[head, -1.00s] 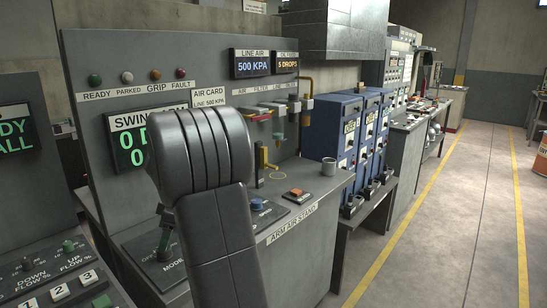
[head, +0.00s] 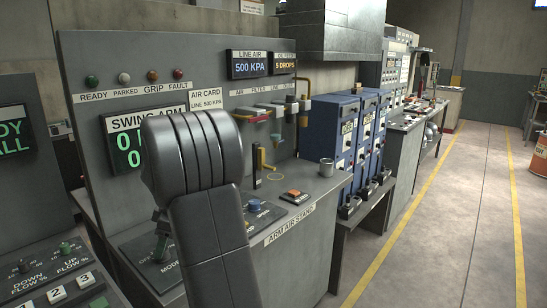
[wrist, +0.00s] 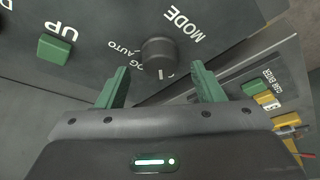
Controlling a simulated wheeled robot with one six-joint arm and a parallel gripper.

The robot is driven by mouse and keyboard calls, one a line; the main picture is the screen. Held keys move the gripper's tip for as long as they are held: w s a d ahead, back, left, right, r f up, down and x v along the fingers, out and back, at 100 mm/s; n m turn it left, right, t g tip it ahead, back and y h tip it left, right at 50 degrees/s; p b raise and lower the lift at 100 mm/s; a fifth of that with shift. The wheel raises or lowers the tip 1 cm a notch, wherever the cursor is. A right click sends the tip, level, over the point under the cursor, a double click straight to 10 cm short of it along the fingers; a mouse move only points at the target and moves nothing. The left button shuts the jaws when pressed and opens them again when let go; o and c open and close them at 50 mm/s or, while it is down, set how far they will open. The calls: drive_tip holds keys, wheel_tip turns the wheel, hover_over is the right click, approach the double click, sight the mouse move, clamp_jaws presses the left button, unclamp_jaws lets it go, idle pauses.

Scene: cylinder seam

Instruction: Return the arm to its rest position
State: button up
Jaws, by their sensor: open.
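My gripper (wrist: 161,68) shows in the wrist view with its two green fingers spread wide and nothing held between them. A black round knob (wrist: 158,57) marked MODE lies beyond the fingertips, on the dark panel, and appears in the gap between them. I cannot tell how far away it is. In the head view my dark grey arm (head: 200,200) rises in front of the arm air stand (head: 290,230) and covers part of the swing arm display (head: 125,150). The gripper is mostly hidden behind the arm there.
A green UP button (wrist: 55,50) is left of the knob in the wrist view. The stand carries a blue knob (head: 254,205), an orange button (head: 294,193) and a grey cup (head: 327,167). Blue cabinets (head: 335,130) stand beyond.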

drive_tip(key=v, duration=1.2)
drive_tip(key=x, duration=1.4)
drive_tip(key=m+t+p, duration=0.1)
drive_tip(key=m, duration=0.3)
drive_tip(key=shift+s+a+r+m+t+p, duration=0.1)
drive_tip(key=shift+s+m+t+p, duration=0.05)
drive_tip(key=shift+m+t+p, duration=0.2)
drive_tip(key=shift+s+m+t+h+p, duration=0.1)
drive_tip(key=shift+m+t+h+p, duration=0.5)
drive_tip(key=shift+m, duration=1.55)
drive_tip(key=v, duration=1.3)
drive_tip(key=shift+s, duration=0.3)
drive_tip(key=shift+d, duration=0.25)
